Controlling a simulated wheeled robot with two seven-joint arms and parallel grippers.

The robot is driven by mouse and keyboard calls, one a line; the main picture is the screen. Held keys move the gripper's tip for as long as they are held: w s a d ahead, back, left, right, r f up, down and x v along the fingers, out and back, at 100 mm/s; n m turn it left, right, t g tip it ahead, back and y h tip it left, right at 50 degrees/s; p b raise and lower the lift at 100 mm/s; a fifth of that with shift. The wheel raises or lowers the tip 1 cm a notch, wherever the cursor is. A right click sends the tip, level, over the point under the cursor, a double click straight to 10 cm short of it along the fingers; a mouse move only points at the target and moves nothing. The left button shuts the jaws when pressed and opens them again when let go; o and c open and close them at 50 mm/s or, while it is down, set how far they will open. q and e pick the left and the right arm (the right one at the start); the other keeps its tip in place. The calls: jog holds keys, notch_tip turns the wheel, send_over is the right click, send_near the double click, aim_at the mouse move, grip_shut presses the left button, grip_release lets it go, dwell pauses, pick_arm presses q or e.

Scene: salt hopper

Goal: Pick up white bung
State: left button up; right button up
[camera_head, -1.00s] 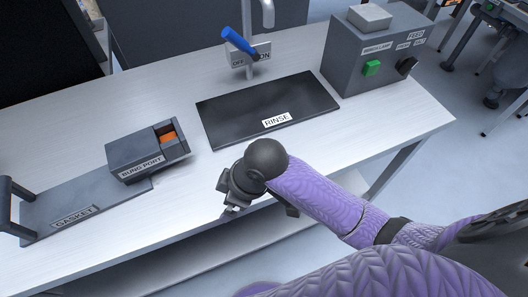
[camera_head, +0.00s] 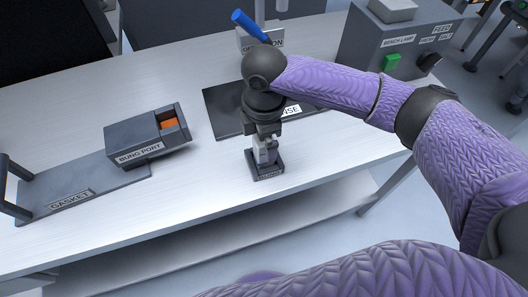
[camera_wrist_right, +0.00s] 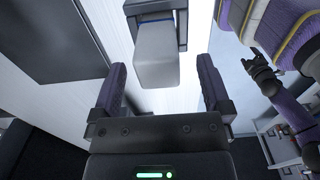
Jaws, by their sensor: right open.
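The white bung (camera_wrist_right: 155,55) is a pale, block-like piece standing in a small dark holder (camera_head: 268,172) near the bench's front edge. In the head view my right gripper (camera_head: 264,147) points down over it and partly hides it. In the right wrist view my right gripper (camera_wrist_right: 160,72) is open, its two purple-lined fingers apart, with the bung between and ahead of them and gaps on both sides. A dark gripper on a purple arm, seemingly my left gripper (camera_wrist_right: 262,72), shows small at the right of the wrist view; its jaws are unclear.
The bung port box (camera_head: 135,143), with orange inside, and the gasket plate (camera_head: 90,187) lie to the left. Behind my right gripper are the black rinse mat (camera_head: 222,112) and a blue-handled lever (camera_head: 248,24). A grey control box (camera_head: 365,50) stands at the back right.

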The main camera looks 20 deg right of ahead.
notch_tip(320, 180, down, 3)
jog(key=shift+f+b, duration=0.1)
jog(key=shift+b, duration=0.3)
pick_arm(q)
jog(key=shift+a+f, duration=0.25)
jog(key=shift+f, duration=0.35)
pick_arm(e)
jog(key=shift+c, duration=0.2)
grip_shut()
notch_tip(320, 180, up, 10)
jog(key=p, duration=0.3)
jog(key=shift+w+r+p, duration=0.1)
jog(key=shift+r+p, duration=0.1)
jog(key=shift+p, duration=0.15)
pick_arm(q)
jog(key=r, duration=0.3)
jog(key=shift+d+r, duration=0.2)
jog(key=shift+d, duration=0.05)
